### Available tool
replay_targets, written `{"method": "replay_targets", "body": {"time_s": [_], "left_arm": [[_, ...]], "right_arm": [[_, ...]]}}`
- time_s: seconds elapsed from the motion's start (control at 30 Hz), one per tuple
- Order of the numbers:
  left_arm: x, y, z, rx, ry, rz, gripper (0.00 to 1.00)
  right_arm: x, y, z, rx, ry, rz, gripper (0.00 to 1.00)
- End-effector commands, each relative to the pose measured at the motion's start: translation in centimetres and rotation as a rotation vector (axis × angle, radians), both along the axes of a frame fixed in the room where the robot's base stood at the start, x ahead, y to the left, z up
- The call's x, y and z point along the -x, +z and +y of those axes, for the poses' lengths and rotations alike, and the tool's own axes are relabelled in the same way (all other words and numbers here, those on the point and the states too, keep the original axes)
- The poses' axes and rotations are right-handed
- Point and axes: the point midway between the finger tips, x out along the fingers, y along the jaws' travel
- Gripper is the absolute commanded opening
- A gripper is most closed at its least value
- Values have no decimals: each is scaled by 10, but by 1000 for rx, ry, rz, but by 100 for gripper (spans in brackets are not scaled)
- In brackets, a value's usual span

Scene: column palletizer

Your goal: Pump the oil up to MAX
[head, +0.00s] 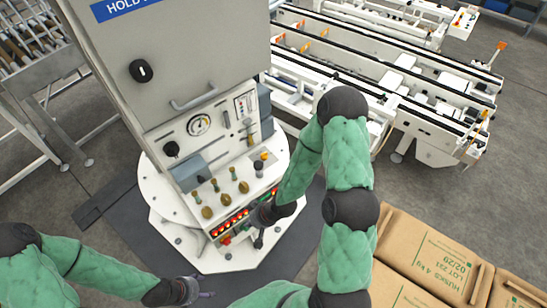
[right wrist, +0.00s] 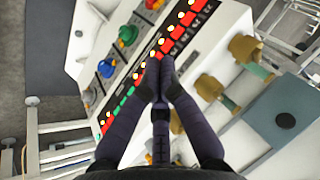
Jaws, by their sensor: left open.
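The grey and white column machine (head: 205,60) stands in the middle of the head view. Its panel has a round gauge (head: 198,124) and a small white panel with upright strips (head: 245,105); no oil level or MAX mark is readable. A black-topped fitting (head: 259,167) stands on the ledge; I cannot tell whether it is the oil pump. My right gripper (head: 254,218) is at the row of lit red and green buttons, also seen in the right wrist view (right wrist: 165,68). Its fingers are together, with nothing visible between them. My left gripper (head: 206,294) is open and empty at the bottom, apart from the machine.
Several brass-coloured knobs (head: 207,212) stand on the ledge above the buttons. Coloured knobs (right wrist: 127,35) lie beyond the button row in the right wrist view.

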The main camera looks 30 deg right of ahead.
Motion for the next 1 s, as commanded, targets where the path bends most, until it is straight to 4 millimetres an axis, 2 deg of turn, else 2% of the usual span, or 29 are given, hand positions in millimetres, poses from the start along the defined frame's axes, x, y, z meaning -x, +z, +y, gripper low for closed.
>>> {"method": "replay_targets", "body": {"time_s": [0.03,0.2,0.43,0.7,1.0], "left_arm": [[0,1,0,0,0,0,63],[0,2,0,0,0,0,63],[0,2,0,0,0,0,63],[0,2,0,0,0,0,63],[0,2,0,0,0,0,63]], "right_arm": [[-10,11,-10,7,11,-40,0],[-36,41,-35,30,60,-150,0],[-61,82,-73,84,120,-276,0],[-77,132,-121,183,195,-398,0],[-80,178,-166,292,244,-473,0]]}}
